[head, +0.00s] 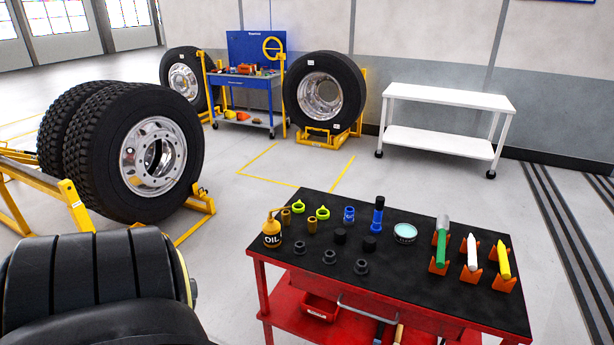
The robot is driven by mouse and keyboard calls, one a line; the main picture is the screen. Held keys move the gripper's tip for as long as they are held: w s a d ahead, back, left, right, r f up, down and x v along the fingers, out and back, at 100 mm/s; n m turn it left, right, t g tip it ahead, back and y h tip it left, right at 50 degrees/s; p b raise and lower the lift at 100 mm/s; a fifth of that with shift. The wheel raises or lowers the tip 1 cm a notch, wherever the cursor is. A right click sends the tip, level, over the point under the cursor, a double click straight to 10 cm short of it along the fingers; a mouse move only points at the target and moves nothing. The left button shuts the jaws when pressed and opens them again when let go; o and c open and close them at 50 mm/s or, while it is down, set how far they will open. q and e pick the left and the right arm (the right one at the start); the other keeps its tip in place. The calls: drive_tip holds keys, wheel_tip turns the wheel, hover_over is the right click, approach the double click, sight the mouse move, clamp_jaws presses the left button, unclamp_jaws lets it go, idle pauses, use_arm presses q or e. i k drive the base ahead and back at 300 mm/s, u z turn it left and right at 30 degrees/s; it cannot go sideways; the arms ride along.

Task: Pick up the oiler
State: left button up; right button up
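The oiler (272,234) is a small amber can with a dark label reading "OIL" and a thin spout on top. It stands upright at the left end of the black top of the red tool cart (437,304), close to the cart's left edge. Nothing covers it in the head view. Neither of my grippers shows in this view.
Right of the oiler stand brass sockets (312,226), yellow-green rings (323,213), black nuts (330,257) and a blue bottle (378,214). Holders with coloured tools (503,262) are at the right. Large tyres (150,155) stand at left; a white table (445,98) stands behind.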

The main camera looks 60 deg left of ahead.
sight(271, 233)
drive_tip(key=u, duration=0.9)
drive_tip(key=i, duration=1.3)
drive_tip(key=u, duration=1.45)
drive_tip(key=i, duration=0.15)
